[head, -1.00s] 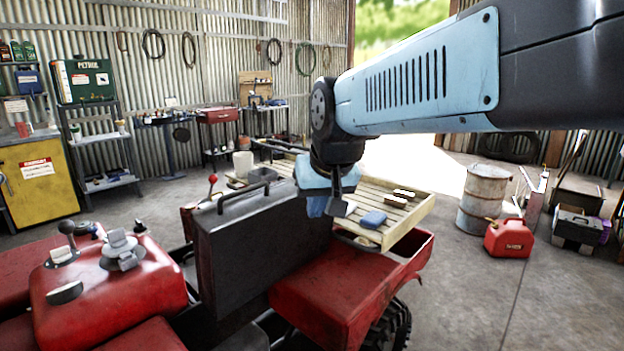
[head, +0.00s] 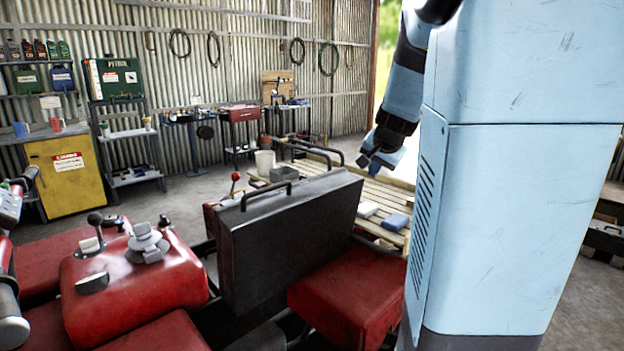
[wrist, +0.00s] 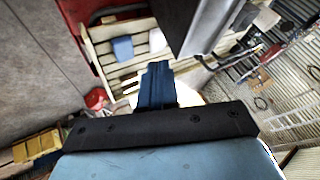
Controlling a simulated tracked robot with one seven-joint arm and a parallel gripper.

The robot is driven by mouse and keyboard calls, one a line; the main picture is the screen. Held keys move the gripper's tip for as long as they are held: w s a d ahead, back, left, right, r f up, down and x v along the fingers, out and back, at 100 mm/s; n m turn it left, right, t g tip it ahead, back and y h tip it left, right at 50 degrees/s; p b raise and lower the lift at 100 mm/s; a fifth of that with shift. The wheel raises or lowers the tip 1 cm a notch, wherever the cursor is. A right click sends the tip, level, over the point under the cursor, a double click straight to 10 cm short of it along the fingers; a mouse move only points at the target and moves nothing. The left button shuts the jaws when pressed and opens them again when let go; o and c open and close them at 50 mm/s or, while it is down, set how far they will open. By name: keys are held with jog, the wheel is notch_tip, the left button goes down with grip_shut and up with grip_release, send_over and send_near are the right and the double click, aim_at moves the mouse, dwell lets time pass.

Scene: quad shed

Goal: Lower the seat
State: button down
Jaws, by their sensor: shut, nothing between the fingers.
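The seat (head: 290,240) is a dark slab standing upright on the red quad, with a handle (head: 266,193) on its top edge. In the wrist view a dark slab that looks like the seat (wrist: 180,18) shows at the top. My gripper (head: 368,160) is up past the right end of the seat, above the slatted wooden rack, and looks apart from the seat. Its fingers (wrist: 156,82) are together and empty in the wrist view.
The slatted rack (wrist: 118,72) carries a blue block (head: 396,222) and a pale block (head: 367,209). The red tank (head: 130,285) with levers and a cap is at the left. A red lever (head: 235,178) stands behind the seat. My arm covers the right side.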

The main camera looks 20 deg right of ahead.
jog(key=w+d+f+m, duration=0.1)
jog(key=w+d+f, duration=0.2)
jog(key=w+f, duration=0.4)
jog(key=shift+w+d+f, duration=0.25)
jog(key=shift+w+d, duration=0.05)
jog(key=shift+w, duration=1.6)
